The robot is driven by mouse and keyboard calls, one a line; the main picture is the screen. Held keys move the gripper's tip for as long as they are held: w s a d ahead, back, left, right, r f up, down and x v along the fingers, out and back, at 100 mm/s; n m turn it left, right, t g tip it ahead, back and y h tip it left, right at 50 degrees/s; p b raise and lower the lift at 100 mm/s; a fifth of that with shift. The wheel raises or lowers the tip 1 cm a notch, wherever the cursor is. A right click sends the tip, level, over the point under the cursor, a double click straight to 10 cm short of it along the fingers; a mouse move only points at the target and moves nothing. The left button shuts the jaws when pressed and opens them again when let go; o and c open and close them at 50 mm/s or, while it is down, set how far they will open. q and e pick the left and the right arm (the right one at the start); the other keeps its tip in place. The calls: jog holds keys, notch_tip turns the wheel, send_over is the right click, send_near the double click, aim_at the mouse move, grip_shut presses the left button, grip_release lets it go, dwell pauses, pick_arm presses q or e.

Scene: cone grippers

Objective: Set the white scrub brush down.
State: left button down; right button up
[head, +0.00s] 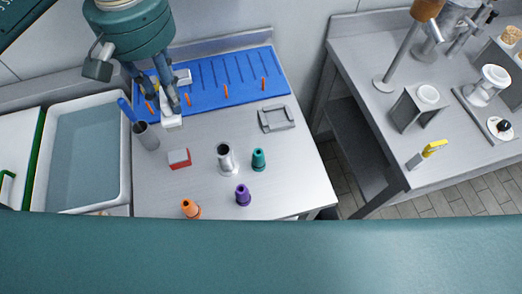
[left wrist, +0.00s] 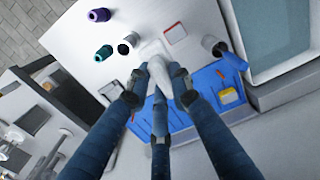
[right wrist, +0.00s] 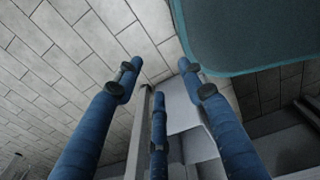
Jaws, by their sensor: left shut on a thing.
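The white scrub brush (head: 172,121) is in my left gripper (head: 168,105), over the blue mat's front edge near the table top. In the left wrist view the fingers of this gripper (left wrist: 160,82) close around the white brush (left wrist: 153,51), and its pale head points away from the palm. The fingers hide part of it, and I cannot tell whether it touches the table. My right gripper (right wrist: 158,75) is open and empty, away from the table, and is not in the head view.
The blue pegged mat (head: 225,75) lies at the back. A sink (head: 124,165) is left.

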pick_arm(q)
jog(key=shift+w+d+r, duration=0.15)
jog(key=shift+d+r, duration=0.15)
jog(key=shift+d, duration=0.2)
notch_tip(320, 180, down, 3)
jog(key=shift+r, duration=0.15)
notch_tip(320, 180, down, 17)
jog(key=p, duration=0.3)
jog(key=shift+f, duration=0.3)
jog(key=c, duration=1.6)
grip_release()
jog(key=shift+r, duration=0.1)
jog(key=shift+o, duration=0.2)
pick_arm(e)
jog(key=a+r, duration=0.2)
jog(key=r, duration=0.1)
jog(key=shift+s+a, duration=0.1)
